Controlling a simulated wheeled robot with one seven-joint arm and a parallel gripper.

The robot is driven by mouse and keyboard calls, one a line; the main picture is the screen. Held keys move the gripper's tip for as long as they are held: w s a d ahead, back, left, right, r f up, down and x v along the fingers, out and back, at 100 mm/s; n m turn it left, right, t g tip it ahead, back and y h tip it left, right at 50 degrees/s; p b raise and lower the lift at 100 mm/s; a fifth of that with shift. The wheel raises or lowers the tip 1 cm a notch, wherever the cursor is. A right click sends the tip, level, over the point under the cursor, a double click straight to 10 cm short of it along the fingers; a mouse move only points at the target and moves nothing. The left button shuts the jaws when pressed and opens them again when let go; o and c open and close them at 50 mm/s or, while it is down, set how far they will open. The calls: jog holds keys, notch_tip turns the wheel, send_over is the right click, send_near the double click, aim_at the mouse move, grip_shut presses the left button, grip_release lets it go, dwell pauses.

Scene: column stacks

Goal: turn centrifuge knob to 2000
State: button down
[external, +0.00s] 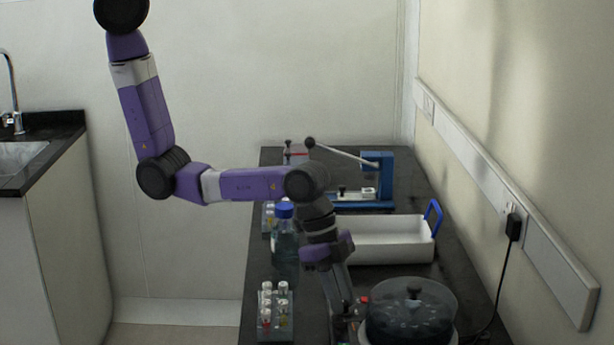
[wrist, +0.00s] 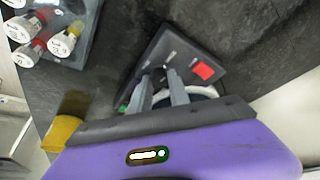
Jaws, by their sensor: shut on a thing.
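The centrifuge (external: 405,325) stands at the front right of the bench, a round body under a smoky clear lid with a dark handle on top. Its dark control panel (wrist: 187,52) fills the middle of the wrist view, with a red button (wrist: 203,70) right of my fingers and a green spot (wrist: 124,106) to their left. My gripper (external: 347,312) reaches down to the panel on the centrifuge's left side. In the wrist view my gripper (wrist: 161,84) is shut on the small dark knob (wrist: 158,75), which the fingers mostly hide. The dial marks are unreadable.
A rack of capped tubes (external: 275,312) stands left of my gripper, also at the top left of the wrist view (wrist: 50,35). Behind are a blue-capped bottle (external: 286,240), a white tray (external: 392,240) with a blue handle and a blue lever press (external: 378,182). A cable hangs at the right wall.

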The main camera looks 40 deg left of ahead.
jog(key=c, duration=1.2)
grip_release()
jog(key=shift+c, duration=0.2)
jog(key=b+v, duration=0.1)
jog(key=v, duration=0.6)
jog(key=shift+a+r, duration=0.2)
jog(key=shift+r, duration=0.15)
